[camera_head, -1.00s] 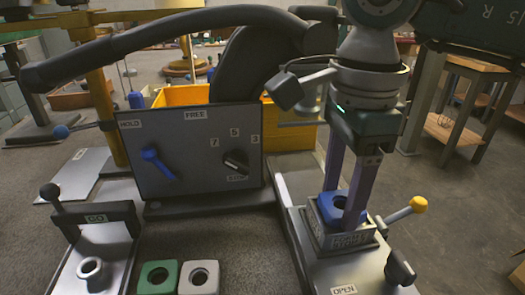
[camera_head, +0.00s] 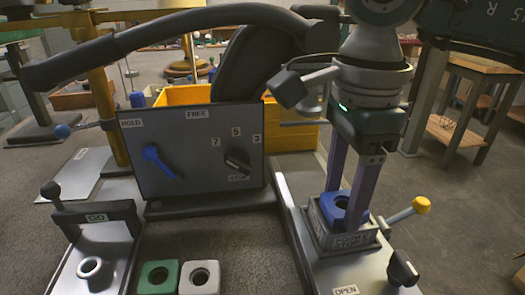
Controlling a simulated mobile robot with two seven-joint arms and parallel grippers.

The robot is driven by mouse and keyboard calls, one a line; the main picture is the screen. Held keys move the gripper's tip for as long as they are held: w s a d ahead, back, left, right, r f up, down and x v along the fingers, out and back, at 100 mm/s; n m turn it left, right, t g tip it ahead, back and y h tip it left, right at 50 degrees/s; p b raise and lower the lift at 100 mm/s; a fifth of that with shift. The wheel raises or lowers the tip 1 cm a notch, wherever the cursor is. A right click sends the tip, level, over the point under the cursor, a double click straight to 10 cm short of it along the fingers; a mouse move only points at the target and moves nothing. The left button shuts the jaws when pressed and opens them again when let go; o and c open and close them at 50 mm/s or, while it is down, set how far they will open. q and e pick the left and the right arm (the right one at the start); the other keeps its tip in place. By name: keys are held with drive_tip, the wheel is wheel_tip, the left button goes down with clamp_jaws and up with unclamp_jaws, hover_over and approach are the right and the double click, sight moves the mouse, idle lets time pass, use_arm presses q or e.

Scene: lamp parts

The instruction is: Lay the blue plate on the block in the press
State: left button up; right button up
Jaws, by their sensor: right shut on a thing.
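The blue plate (camera_head: 338,206), square with a round hole, is at the top of the block in the press (camera_head: 342,238) at the right. My right gripper (camera_head: 347,208) points down with its two purple fingers shut on the blue plate, one on each side. The plate appears level and inside the raised rim of the press's holder. The fingers and rim hide whether its underside touches the block. My left gripper is not in view.
A green plate (camera_head: 158,277) and a white plate (camera_head: 199,277) lie at the front. A panel (camera_head: 192,152) with a blue lever and a black knob stands left of the press. A yellow-tipped handle (camera_head: 421,205) sticks out right of the press. Yellow bins (camera_head: 182,95) stand behind.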

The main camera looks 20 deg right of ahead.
drive_tip(key=shift+r, duration=0.1)
idle(0.3)
drive_tip(key=shift+f+b, duration=0.25)
drive_tip(key=shift+b, duration=0.05)
drive_tip(key=shift+r, duration=0.3)
drive_tip(key=shift+f, duration=0.3)
idle(0.4)
drive_tip(key=shift+r, duration=0.3)
drive_tip(key=shift+f+b, duration=0.3)
drive_tip(key=shift+b, duration=0.05)
idle(0.4)
drive_tip(key=shift+r, duration=0.3)
drive_tip(key=o, duration=1.4)
